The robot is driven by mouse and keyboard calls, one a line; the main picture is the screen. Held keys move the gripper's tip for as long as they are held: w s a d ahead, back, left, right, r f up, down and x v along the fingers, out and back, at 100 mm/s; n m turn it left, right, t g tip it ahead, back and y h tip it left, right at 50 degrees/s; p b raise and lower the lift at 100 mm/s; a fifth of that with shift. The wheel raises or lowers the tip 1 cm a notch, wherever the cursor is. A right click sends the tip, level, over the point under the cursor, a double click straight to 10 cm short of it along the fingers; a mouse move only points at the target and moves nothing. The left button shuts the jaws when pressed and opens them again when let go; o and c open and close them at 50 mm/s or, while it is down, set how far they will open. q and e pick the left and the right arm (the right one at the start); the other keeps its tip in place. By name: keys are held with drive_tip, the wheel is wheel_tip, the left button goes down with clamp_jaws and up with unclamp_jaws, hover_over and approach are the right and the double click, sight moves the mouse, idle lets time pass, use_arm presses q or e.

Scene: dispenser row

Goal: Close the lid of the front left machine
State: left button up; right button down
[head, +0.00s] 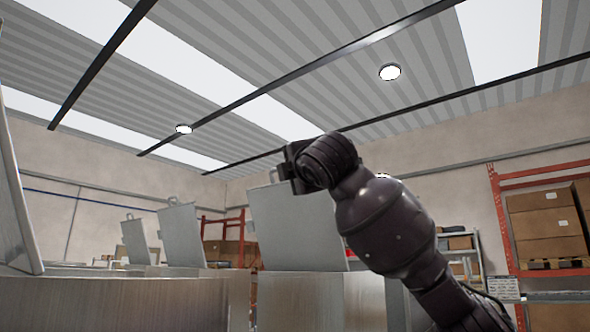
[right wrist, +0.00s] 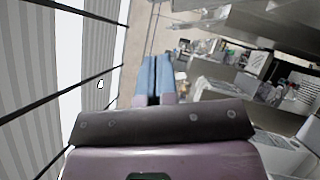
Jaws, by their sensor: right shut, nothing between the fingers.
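The nearest machine on the left (head: 110,302) is a metal box at the lower left of the head view. Its lid (head: 12,200) stands up, open, and is cut off by the left picture edge. My right arm comes in from the right, and its gripper end (head: 290,168) is raised near the top of another machine's open lid (head: 295,230), well to the right of the left lid. In the right wrist view the blue fingers of my right gripper (right wrist: 154,76) are together with nothing between them. My left gripper is not in view.
That other machine (head: 330,298) stands at bottom centre. Further machines behind have open lids too (head: 181,235). Shelves with boxes (head: 545,225) stand at the right. The right wrist view shows cluttered shelving (right wrist: 240,75) at its right.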

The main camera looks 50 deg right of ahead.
use_arm(q)
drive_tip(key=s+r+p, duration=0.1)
drive_tip(key=p, duration=0.2)
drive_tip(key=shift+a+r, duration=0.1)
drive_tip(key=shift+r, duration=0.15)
use_arm(e)
drive_tip(key=w+d+r, duration=0.3)
drive_tip(key=w+d, duration=0.4)
drive_tip(key=shift+w, duration=0.4)
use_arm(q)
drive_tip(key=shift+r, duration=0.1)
